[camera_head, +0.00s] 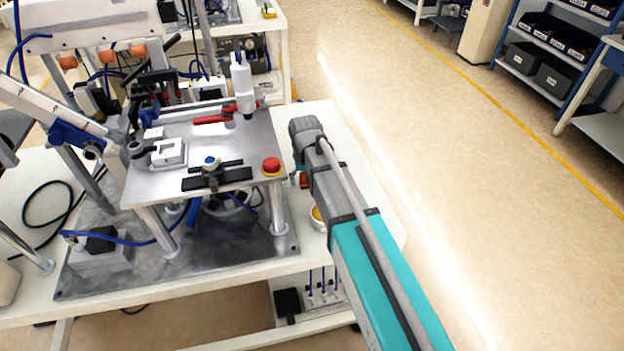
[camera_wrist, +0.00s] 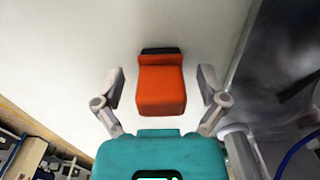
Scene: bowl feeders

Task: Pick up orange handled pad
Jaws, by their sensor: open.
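The orange handled pad (camera_wrist: 160,92) lies on the white tabletop, its orange handle towards my gripper and a black edge at the far end in the wrist view. A small orange part of it (camera_head: 305,180) shows beside my arm in the head view, mostly hidden. My gripper (camera_wrist: 161,84) is open, with one finger on each side of the pad and a clear gap on both sides. Nothing is held. In the head view my arm covers most of the gripper.
A raised metal plate (camera_head: 205,135) with a red button (camera_head: 271,166) and clamps stands left of my arm. Its metal base also shows at the right of the wrist view (camera_wrist: 275,80). A yellow-rimmed cup (camera_head: 318,214) is beside my arm. Bare white tabletop (camera_head: 365,195) lies to the right.

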